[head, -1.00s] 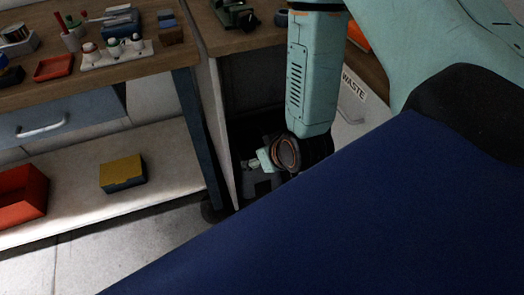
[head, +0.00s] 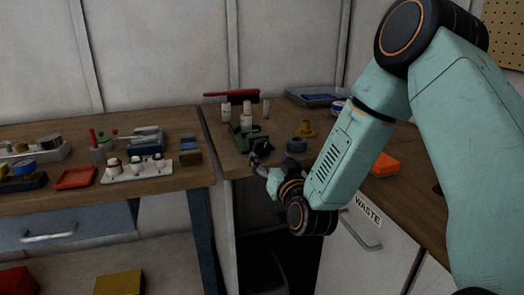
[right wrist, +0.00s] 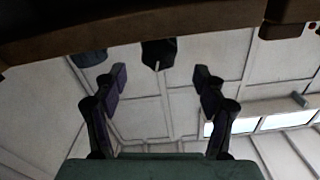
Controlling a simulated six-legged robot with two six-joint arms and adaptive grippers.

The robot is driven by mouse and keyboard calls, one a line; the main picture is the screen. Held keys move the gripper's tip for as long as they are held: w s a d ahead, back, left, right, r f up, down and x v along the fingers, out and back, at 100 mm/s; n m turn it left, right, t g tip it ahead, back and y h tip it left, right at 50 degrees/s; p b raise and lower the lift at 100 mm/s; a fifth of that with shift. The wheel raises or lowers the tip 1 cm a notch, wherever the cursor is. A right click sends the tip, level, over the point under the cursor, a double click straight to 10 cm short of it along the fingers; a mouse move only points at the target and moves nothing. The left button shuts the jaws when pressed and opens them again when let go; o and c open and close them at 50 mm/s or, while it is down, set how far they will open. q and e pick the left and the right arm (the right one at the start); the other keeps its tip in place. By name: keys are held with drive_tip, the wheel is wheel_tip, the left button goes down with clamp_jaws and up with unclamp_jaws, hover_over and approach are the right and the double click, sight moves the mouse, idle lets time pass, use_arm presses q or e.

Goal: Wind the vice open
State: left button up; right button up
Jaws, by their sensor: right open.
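The small green vice (head: 246,138) stands near the front edge of the wooden bench corner, left of centre in the head view. Its jaw opening and handle are too small to make out clearly. My right gripper (head: 257,164) is just in front of and below the vice, at the bench edge. In the right wrist view the gripper (right wrist: 160,78) has its two fingers wide apart with nothing between them. A dark knob with a pale line (right wrist: 158,53) shows beyond the fingertips, apart from them. My left gripper is not in view.
A dark round item (head: 297,145) and a yellow piece (head: 307,129) stand right of the vice. The left bench holds a bottle rack (head: 136,171) and red tray (head: 76,178). The bench edge (right wrist: 130,22) crosses the wrist view.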

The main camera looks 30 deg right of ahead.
sight(263, 149)
drive_tip(key=shift+b+x, duration=0.65)
drive_tip(key=shift+x, duration=2.9)
drive_tip(key=shift+f, duration=0.15)
drive_tip(key=shift+c, duration=0.4)
drive_tip(key=c, duration=1.1)
drive_tip(key=shift+r+n+p, duration=0.2)
drive_tip(key=shift+n+p, duration=0.7)
drive_tip(key=shift+p, duration=0.2)
drive_tip(key=shift+f+n+p, duration=0.1)
drive_tip(key=shift+n+p, duration=0.7)
drive_tip(key=shift+n, duration=0.3)
